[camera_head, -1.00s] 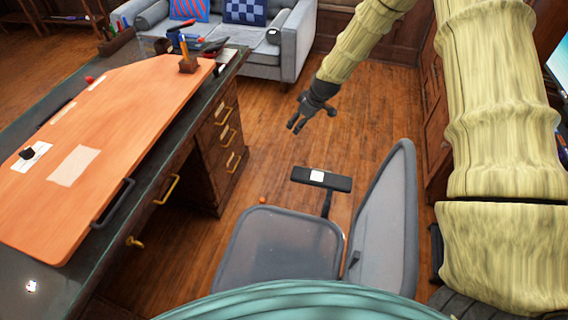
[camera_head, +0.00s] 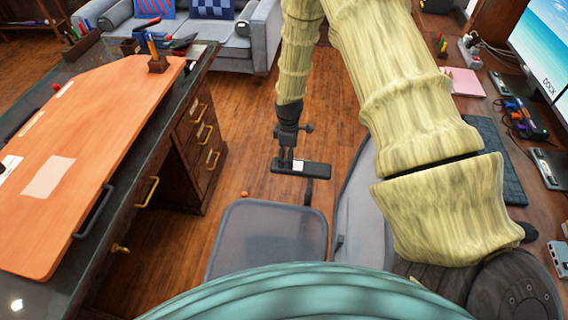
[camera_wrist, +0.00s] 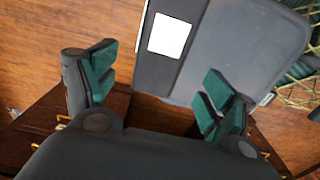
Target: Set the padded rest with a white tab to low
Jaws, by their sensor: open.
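The padded rest (camera_head: 316,170) is a black armrest pad on the chair, with a white tab (camera_head: 298,166) on its top. My gripper (camera_head: 286,161) is over the pad's left part, close to the tab. The wrist view shows the pad (camera_wrist: 156,68) and the white tab (camera_wrist: 170,35) ahead, between my two green-tipped fingers (camera_wrist: 160,85). The fingers are apart and hold nothing. I cannot tell whether they touch the pad.
The grey chair seat (camera_head: 268,240) lies below the pad, with the backrest (camera_head: 352,215) to its right. A desk (camera_head: 150,130) with brass-handled drawers stands left. A second desk (camera_head: 480,110) with a keyboard is right. Wood floor (camera_head: 235,110) is clear behind the chair.

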